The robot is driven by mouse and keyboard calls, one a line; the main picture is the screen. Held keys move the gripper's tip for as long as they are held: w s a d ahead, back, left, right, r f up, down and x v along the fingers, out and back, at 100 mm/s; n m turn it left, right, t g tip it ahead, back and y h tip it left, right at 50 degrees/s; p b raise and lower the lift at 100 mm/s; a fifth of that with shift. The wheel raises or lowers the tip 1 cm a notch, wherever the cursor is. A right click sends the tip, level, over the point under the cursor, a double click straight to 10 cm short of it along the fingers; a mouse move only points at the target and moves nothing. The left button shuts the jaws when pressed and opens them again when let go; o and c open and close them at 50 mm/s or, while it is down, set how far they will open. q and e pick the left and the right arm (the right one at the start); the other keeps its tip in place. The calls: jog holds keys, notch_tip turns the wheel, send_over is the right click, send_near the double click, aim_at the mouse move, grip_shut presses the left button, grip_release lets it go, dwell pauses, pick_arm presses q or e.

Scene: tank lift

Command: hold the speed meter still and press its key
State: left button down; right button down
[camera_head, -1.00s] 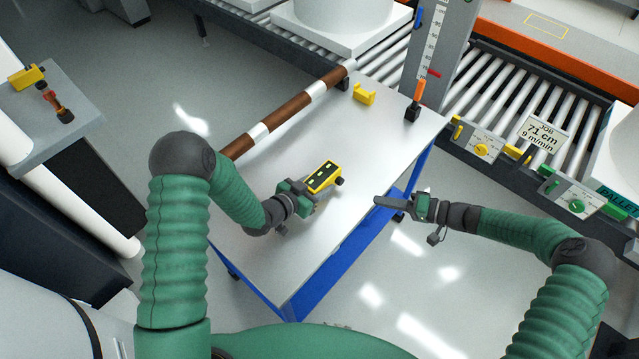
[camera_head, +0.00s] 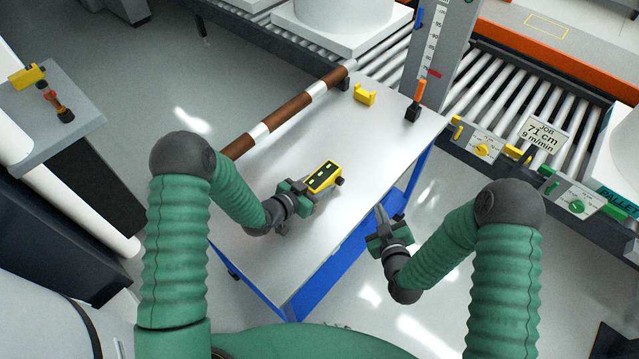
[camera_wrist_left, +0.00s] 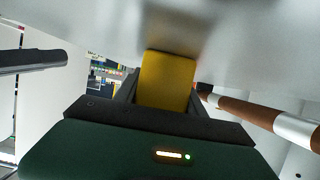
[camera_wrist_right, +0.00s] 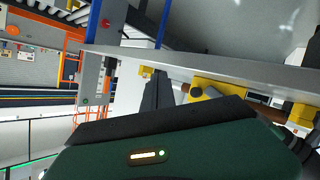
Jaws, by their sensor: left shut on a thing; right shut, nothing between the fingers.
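The yellow speed meter (camera_head: 324,176), with a dark face and a dark round part at its right end, is just above or on the grey table top. My left gripper (camera_head: 307,188) is shut on its near end; the left wrist view shows the yellow body (camera_wrist_left: 167,82) between the fingers. My right gripper (camera_head: 381,215) is shut and empty, off the table's right edge, to the right of and nearer than the meter. In the right wrist view its closed fingers (camera_wrist_right: 158,92) stand before the meter (camera_wrist_right: 212,92). I cannot make out the key.
The grey table (camera_head: 300,245) has blue legs. A brown and white striped bar (camera_head: 290,115) runs along its far left edge. A yellow bracket (camera_head: 364,95) and an orange-handled tool (camera_head: 415,100) stand at the back. A roller conveyor (camera_head: 520,95) lies beyond.

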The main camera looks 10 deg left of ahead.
aim_at(340, 182)
jog(key=w+a, duration=0.1)
jog(key=a, duration=0.1)
jog(key=w+a, duration=0.2)
jog(key=a, duration=0.1)
jog(key=w+a+r, duration=0.1)
jog(key=a, duration=0.2)
jog(key=shift+w, duration=0.2)
dwell(1.8)
jog(key=shift+w+a+r, duration=0.1)
jog(key=shift+w+a, duration=0.05)
jog(key=shift+a, duration=0.25)
jog(key=shift+w+a, duration=0.3)
jog(key=shift+a, duration=0.15)
dwell(0.6)
jog(key=shift+d, duration=0.1)
jog(key=shift+s+d, duration=0.5)
jog(key=shift+d, duration=0.25)
jog(key=shift+d, duration=0.1)
